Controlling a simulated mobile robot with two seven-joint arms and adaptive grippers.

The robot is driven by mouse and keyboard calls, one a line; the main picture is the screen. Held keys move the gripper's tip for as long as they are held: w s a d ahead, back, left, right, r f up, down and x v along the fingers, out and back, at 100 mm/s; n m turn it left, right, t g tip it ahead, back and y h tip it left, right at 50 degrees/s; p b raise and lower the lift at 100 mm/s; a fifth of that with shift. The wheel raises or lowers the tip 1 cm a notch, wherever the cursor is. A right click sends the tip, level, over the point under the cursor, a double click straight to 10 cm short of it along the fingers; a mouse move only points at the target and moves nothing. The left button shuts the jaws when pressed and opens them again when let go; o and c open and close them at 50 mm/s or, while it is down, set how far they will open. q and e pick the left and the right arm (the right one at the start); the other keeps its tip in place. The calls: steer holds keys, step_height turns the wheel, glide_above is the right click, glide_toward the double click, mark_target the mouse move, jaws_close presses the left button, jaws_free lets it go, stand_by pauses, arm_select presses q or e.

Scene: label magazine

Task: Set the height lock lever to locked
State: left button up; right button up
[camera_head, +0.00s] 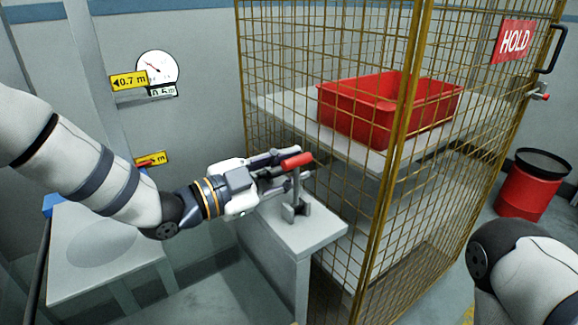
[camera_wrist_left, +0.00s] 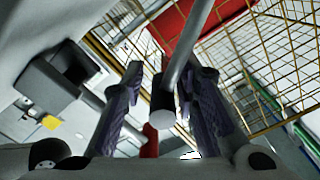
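The height lock lever has a red grip (camera_head: 297,160) on an upright grey stem and bracket (camera_head: 295,205), fixed on a small grey stand beside the cage. My left gripper (camera_head: 284,170) is at the lever's top, its fingers pointing right. In the left wrist view, the fingers (camera_wrist_left: 162,105) are apart, with a grey rod with a round end (camera_wrist_left: 163,100) showing between them. A bit of red (camera_wrist_left: 150,138) shows beyond. I cannot tell whether either finger touches the lever. My right gripper is out of view; only part of my right arm shows at lower right.
A gold wire mesh cage (camera_head: 412,60) stands right of the lever, holding a red bin (camera_head: 362,115) on a shelf. A HOLD sign (camera_head: 515,41) hangs on it. A red drum (camera_head: 527,190) stands at right. A gauge (camera_head: 157,66) and yellow height labels are on the left.

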arm_select(q)
steer(key=v, duration=1.2)
